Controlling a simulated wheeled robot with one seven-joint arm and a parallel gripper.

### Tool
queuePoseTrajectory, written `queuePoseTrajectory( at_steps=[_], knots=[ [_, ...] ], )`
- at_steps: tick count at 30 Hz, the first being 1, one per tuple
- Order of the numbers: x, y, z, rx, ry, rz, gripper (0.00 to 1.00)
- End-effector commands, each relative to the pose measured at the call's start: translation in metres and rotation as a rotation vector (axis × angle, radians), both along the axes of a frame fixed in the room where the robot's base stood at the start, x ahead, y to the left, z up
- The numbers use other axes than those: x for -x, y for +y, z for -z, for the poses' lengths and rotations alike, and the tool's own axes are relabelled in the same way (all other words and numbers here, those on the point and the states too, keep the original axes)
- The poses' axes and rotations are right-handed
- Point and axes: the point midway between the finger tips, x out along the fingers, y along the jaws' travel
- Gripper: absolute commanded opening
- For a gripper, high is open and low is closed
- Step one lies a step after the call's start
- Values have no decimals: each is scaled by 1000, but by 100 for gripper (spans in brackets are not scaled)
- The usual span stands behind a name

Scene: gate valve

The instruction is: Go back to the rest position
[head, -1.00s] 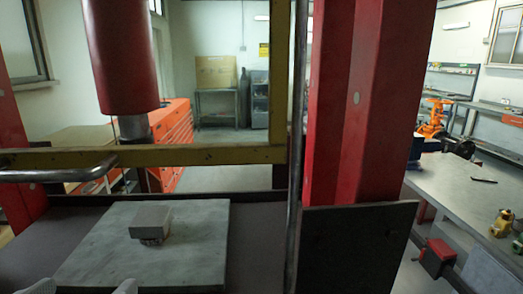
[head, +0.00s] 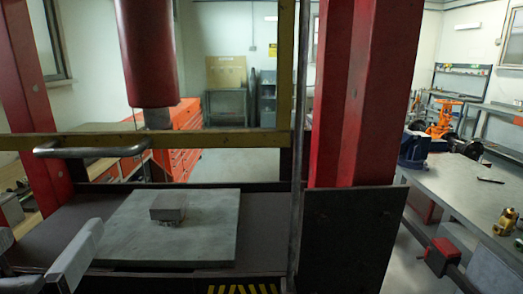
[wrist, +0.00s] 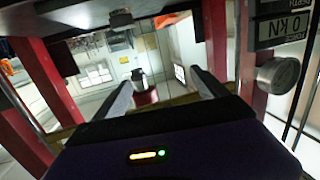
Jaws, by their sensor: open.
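My gripper (head: 46,240) shows at the lower left of the head view, its grey fingers apart with nothing between them. It is left of the grey plate (head: 120,240) on the press bed, and apart from the small grey block (head: 169,206) lying on that plate. In the wrist view my gripper (wrist: 163,86) also shows open, with both fingers spread and empty. A red cylinder with a grey end (wrist: 145,95) appears beyond the fingers there.
The press has red columns (head: 365,90), a yellow crossbar (head: 215,139) with a handle, and a red ram (head: 148,60). A dark panel (head: 350,235) stands to the right. An orange valve (head: 443,118) is on the right-hand bench. The wrist view shows a force display (wrist: 283,30).

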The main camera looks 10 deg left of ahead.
Motion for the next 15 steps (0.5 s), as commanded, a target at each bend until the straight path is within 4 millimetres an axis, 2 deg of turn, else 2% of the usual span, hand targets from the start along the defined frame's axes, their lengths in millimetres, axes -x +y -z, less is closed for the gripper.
queuePoseTrajectory(
  at_steps=[4,8,11,15],
  knots=[
    [1,6,0,-6,-108,-70,84],
    [-2,3,10,-4,-208,-126,84],
    [-7,-6,26,5,-279,-166,84],
    [-15,-33,62,26,-362,-215,84]
  ],
)
